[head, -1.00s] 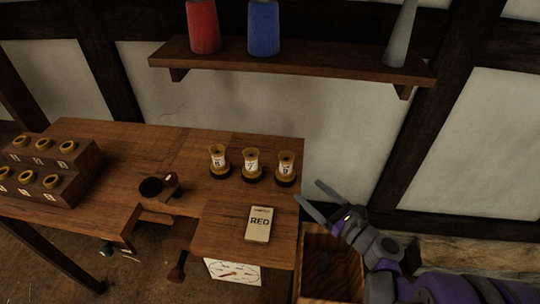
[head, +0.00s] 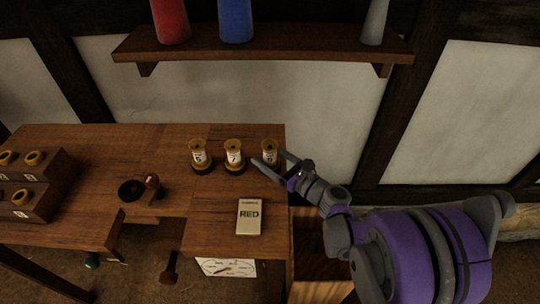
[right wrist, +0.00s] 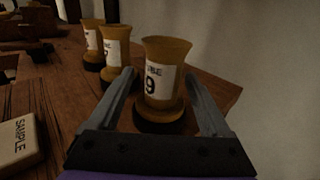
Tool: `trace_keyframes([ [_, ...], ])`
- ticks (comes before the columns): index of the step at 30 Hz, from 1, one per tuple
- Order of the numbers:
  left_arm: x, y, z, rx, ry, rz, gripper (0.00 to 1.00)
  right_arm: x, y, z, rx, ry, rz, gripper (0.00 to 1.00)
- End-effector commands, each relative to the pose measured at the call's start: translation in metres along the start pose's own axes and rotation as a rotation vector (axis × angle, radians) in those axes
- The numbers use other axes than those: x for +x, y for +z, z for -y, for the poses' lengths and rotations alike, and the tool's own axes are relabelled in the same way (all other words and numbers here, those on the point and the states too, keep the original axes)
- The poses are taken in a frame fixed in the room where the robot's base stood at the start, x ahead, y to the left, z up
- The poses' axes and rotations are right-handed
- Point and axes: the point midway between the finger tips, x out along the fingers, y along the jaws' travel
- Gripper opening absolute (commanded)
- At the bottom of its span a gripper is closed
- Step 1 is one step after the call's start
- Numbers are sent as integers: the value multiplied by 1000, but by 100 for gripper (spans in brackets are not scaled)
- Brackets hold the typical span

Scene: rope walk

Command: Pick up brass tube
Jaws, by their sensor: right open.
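Three flared brass tubes stand upright on dark round bases near the right end of the bench. The rightmost tube (head: 269,147) carries a label reading 9 in the right wrist view (right wrist: 165,54). The middle tube (head: 234,147) and the left tube (head: 198,146) stand beside it. My right gripper (head: 272,160) is open at the rightmost tube. In the right wrist view its fingers (right wrist: 160,74) lie on either side of that tube, with visible gaps. I cannot tell how deep the tube sits between them. My left gripper is not in view.
A dark ring (head: 131,191) lies to the left, near a stepped block (head: 40,203) with brass pieces. A wall shelf (head: 262,46) with coloured cones hangs above. An open wooden box (head: 306,265) stands below right.

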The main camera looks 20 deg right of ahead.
Motion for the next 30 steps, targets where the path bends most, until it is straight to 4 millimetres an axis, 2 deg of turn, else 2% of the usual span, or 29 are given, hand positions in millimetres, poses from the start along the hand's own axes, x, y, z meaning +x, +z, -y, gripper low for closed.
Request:
trace_keyframes([
  [3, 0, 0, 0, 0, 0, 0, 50, 20, -1, 2, 1, 3, 1, 82],
  [6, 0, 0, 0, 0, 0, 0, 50, 30, -1, 2, 1, 0, 0, 82],
  [12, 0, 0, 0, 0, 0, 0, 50, 30, -1, 2, 0, -1, 0, 82],
  [14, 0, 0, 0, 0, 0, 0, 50, 30, -1, 2, 0, -1, 0, 73],
  [26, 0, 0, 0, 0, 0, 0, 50, 30, -1, 2, 0, -1, 0, 1],
  [30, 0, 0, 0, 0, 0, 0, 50, 30, -1, 2, 0, -1, 0, 0],
])
